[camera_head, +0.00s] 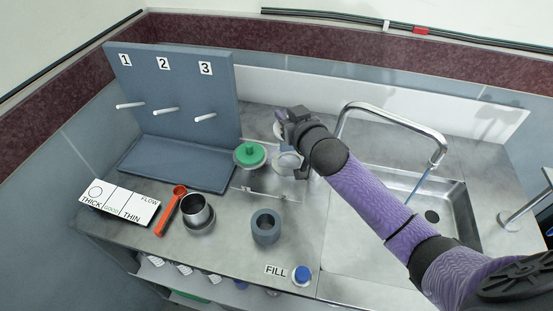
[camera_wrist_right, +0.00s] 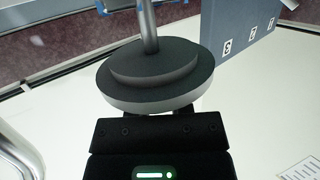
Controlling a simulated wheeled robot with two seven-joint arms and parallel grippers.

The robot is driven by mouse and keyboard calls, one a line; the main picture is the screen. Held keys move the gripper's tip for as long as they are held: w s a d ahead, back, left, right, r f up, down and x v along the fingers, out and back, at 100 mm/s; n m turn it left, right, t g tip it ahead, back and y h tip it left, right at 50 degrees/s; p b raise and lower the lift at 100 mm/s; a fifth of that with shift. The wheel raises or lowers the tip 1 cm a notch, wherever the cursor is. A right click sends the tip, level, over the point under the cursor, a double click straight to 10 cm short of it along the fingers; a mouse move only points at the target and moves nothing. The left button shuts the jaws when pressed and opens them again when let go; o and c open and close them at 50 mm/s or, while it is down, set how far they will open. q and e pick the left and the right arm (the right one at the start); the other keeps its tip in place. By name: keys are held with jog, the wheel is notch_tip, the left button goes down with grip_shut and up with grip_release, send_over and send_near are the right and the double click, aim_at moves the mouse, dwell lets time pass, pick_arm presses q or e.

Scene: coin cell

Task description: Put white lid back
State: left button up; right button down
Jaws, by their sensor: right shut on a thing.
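My right gripper (camera_head: 293,138) is at the back of the counter, left of the sink, its fingers mostly hidden by the wrist. It is shut on a round, stepped lid-like piece, whose pale disc (camera_head: 288,161) shows just below it. In the right wrist view the held piece (camera_wrist_right: 154,78) is dark grey and shaded, with a paler rim, just beyond the gripper body. A metal rod meets its top in that view; I cannot tell whether it is attached. What lies directly beneath the piece is hard to make out. My left gripper is out of view.
A green-topped container (camera_head: 249,154) stands close left of my gripper. A grey cup (camera_head: 266,227), a metal cup (camera_head: 195,209), an orange-handled tool (camera_head: 171,211) and a blue-capped bottle (camera_head: 302,274) stand nearer. The pegged board (camera_head: 180,90) is left; the tap (camera_head: 440,150) and sink are right.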

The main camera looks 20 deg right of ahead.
notch_tip(320, 180, down, 10)
jog(key=b, duration=0.4)
jog(key=shift+s+d, duration=0.1)
jog(key=shift+s, duration=0.05)
jog(key=shift+r, duration=0.25)
jog(key=shift+f, duration=0.4)
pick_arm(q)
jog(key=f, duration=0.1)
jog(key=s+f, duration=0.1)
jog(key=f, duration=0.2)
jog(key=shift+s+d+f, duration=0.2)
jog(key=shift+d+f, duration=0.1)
pick_arm(e)
jog(key=c, duration=0.5)
grip_release()
jog(key=shift+c, duration=0.2)
jog(key=shift+r, duration=0.2)
jog(key=p, duration=0.4)
send_near(287, 148)
jog(key=f, duration=0.1)
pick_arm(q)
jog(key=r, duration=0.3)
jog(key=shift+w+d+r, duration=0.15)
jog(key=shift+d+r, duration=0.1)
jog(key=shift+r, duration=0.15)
pick_arm(e)
jog(key=shift+s+d+f, duration=0.1)
jog(key=shift+s+d, duration=0.15)
jog(key=shift+d, duration=0.15)
